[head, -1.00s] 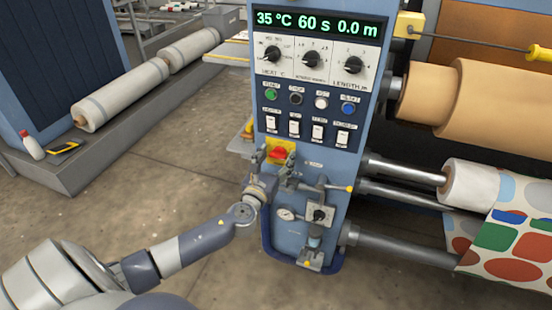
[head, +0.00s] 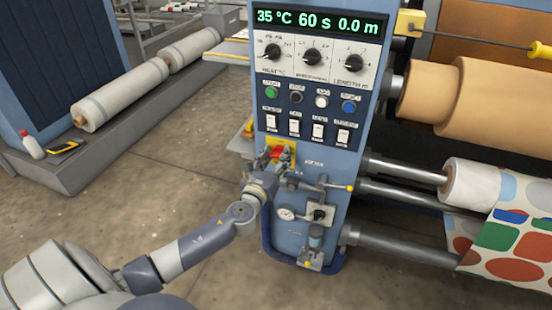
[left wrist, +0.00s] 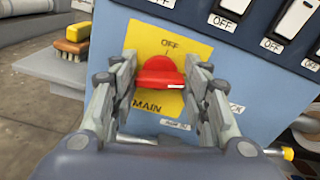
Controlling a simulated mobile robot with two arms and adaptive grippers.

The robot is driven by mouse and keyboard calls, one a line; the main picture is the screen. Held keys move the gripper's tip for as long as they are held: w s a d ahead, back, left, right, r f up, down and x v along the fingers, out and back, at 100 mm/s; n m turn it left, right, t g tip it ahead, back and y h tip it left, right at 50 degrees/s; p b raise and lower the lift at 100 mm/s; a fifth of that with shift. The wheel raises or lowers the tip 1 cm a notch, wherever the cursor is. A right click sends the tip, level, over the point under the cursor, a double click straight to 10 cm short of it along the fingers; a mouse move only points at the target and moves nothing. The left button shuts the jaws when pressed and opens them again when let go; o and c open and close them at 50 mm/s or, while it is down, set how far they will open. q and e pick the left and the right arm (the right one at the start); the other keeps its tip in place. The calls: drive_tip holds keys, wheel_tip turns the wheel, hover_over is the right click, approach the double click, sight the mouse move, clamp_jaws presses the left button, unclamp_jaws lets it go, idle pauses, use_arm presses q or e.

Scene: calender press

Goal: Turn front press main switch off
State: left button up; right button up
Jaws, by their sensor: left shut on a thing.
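The main switch is a red rotary handle (left wrist: 160,72) on a yellow plate (left wrist: 187,52) marked OFF above and MAIN below. In the left wrist view the handle lies about crosswise, with a white mark toward its right end. In the head view the yellow plate (head: 289,149) sits on the blue press column, below the row of white rocker switches. My left gripper (head: 275,156) is at the plate, its fingers on both sides of the red handle and shut on it. The gripper partly covers the plate in the head view. My right gripper is not in view.
Above are the display (head: 317,23), three black dials and a row of coloured buttons. Below my gripper are a gauge (head: 286,214) and a valve with a yellow-tipped lever (head: 349,188). A brush (left wrist: 73,42) lies on a ledge left of the column. Rollers extend right.

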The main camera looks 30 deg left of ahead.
use_arm(q)
drive_tip(key=n, duration=0.3)
drive_tip(key=shift+n+b, duration=0.4)
drive_tip(key=n, duration=0.4)
drive_tip(key=shift+a+n, duration=0.15)
drive_tip(key=shift+n, duration=0.15)
drive_tip(key=n, duration=0.4)
drive_tip(key=shift+f+n, duration=0.1)
drive_tip(key=shift+n, duration=1)
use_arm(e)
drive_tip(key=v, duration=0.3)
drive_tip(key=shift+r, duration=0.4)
use_arm(q)
drive_tip(key=shift+n, duration=0.3)
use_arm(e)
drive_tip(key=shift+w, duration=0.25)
